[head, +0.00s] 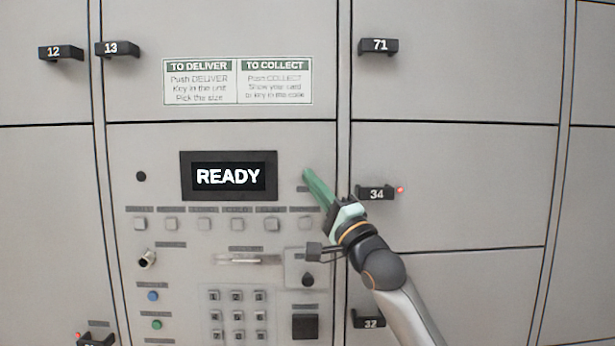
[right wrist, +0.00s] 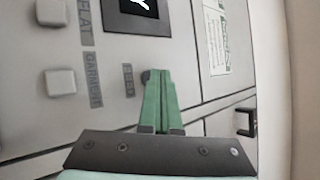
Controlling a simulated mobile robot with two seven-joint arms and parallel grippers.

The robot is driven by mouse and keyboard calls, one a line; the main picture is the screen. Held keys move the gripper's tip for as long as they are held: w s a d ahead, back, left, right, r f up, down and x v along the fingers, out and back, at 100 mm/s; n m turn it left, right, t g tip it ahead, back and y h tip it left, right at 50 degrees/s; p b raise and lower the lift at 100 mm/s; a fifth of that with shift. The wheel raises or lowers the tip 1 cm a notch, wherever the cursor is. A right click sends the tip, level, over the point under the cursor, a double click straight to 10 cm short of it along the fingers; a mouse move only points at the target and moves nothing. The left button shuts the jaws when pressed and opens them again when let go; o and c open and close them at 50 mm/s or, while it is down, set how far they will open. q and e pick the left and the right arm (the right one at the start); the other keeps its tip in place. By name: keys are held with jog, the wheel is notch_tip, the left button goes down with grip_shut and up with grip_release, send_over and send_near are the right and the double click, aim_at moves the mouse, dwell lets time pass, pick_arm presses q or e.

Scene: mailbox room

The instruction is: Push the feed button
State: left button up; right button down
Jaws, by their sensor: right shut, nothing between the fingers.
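The locker panel has a row of small square grey buttons. The closed fingers also show in the right wrist view (right wrist: 158,75). My left gripper is not in view.
A dark screen (head: 229,176) reads READY. A keypad (head: 237,315), a card slot (head: 242,260) and a black square (head: 305,326) lie lower on the panel. The handle marked 34 (head: 376,193) protrudes close right of my right gripper.

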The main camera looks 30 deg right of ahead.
jog(key=shift+w+d, duration=0.1)
jog(key=shift+w, duration=0.1)
jog(key=shift+s, duration=0.15)
dwell(0.5)
jog(key=shift+s+a, duration=0.4)
jog(key=shift+s, duration=0.15)
jog(key=s+a, duration=0.1)
jog(key=s, duration=0.2)
jog(key=s+a, duration=0.1)
jog(key=shift+s+a, duration=0.15)
jog(key=shift+a, duration=0.15)
jog(key=shift+f, duration=0.1)
dwell(1.5)
